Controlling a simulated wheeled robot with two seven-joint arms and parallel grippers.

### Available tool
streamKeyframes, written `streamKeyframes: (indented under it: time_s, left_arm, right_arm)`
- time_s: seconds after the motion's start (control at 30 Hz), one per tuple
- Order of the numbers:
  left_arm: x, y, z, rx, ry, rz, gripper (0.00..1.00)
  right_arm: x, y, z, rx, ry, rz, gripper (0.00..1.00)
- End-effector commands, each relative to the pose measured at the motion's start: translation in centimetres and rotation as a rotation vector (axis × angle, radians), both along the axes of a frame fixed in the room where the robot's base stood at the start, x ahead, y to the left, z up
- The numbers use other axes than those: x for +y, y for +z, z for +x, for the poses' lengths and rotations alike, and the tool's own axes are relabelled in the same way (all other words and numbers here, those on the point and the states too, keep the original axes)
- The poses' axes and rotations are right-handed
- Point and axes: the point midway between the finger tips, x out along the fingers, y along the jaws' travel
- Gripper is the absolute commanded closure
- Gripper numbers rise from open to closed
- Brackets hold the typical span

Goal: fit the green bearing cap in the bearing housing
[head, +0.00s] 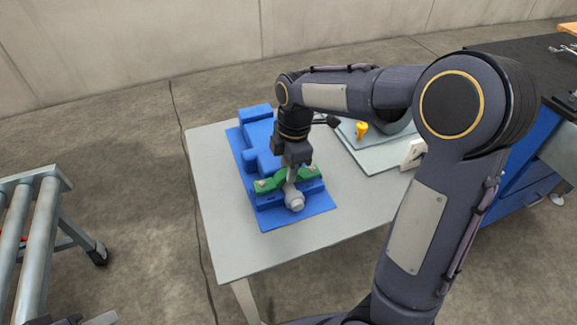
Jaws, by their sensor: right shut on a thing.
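The green bearing cap (268,183) lies across the front of the blue bearing housing (265,203), over a grey shaft (294,200) whose end sticks out toward the front. Small pale bolt-like parts show at the cap's two ends. My right gripper (291,174) points down from above and is shut on the middle of the cap. The fingers and the wrist hide part of the cap and the housing behind. I cannot tell whether the cap is fully seated or slightly above the housing. My left gripper is not in view.
The housing's blue base plate (310,208) lies on a light grey table (222,232). A pale tray (372,156) with a yellow part (361,129) is at the right, partly behind my right arm. A roller conveyor (38,225) stands at left. The table's front left is clear.

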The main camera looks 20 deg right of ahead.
Motion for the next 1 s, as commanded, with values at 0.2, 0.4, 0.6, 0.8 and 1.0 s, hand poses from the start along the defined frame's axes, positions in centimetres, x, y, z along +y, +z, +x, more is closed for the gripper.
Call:
streamKeyframes:
  time_s: [0.2, 0.4, 0.6, 0.8, 1.0]
  left_arm:
    - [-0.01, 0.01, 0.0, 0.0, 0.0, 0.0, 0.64]
    - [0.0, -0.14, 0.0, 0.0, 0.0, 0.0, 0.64]
    - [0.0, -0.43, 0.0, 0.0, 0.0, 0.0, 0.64]
    - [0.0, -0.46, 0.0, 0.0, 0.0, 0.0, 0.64]
    - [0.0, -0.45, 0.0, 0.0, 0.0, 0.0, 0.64]
  right_arm:
    - [0.01, 0.08, 0.04, -0.002, 0.0, 0.0, 1.0]
    - [0.0, -0.18, 0.04, -0.001, 0.0, 0.0, 1.0]
    - [-0.02, -0.74, 0.02, -0.001, 0.0, 0.001, 1.0]
    - [-0.01, -0.84, 0.03, -0.002, 0.0, 0.0, 1.0]
    - [-0.01, -0.83, 0.03, -0.002, 0.0, 0.0, 1.0]
